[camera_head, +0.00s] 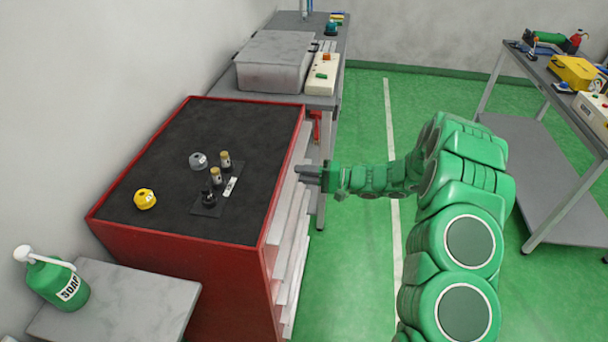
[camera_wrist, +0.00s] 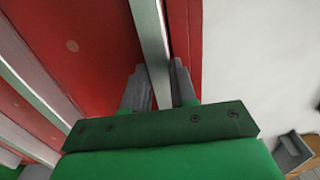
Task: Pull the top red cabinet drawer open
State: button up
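The red cabinet (camera_head: 180,262) stands at the left with a black top. Pale grey drawer handles run along its right-hand front, and the top handle (camera_head: 292,178) is just under the top edge. My gripper (camera_head: 308,174) is at this front, near the top edge. In the wrist view my gripper (camera_wrist: 162,85) has one finger on each side of the grey handle strip (camera_wrist: 152,40), which fills the gap between them. The fingers look shut on it. The red drawer front (camera_wrist: 75,45) lies behind. The drawer looks closed.
On the cabinet top are a yellow knob (camera_head: 145,199), a grey knob (camera_head: 198,160) and small cylinders. A side table (camera_head: 130,300) holds a soap bottle (camera_head: 58,284). A workbench (camera_head: 322,100) stands behind, another (camera_head: 540,150) at the right. Green floor (camera_head: 350,270) is open before the cabinet.

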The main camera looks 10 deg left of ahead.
jog(key=shift+f, duration=0.1)
grip_shut()
jog(key=shift+d, duration=0.1)
jog(key=d, duration=3)
jog(key=shift+d+f, duration=0.15)
jog(key=shift+f, duration=0.15)
jog(key=shift+o, duration=2)
grip_release()
jog(key=shift+o, duration=1)
jog(key=shift+r, duration=0.2)
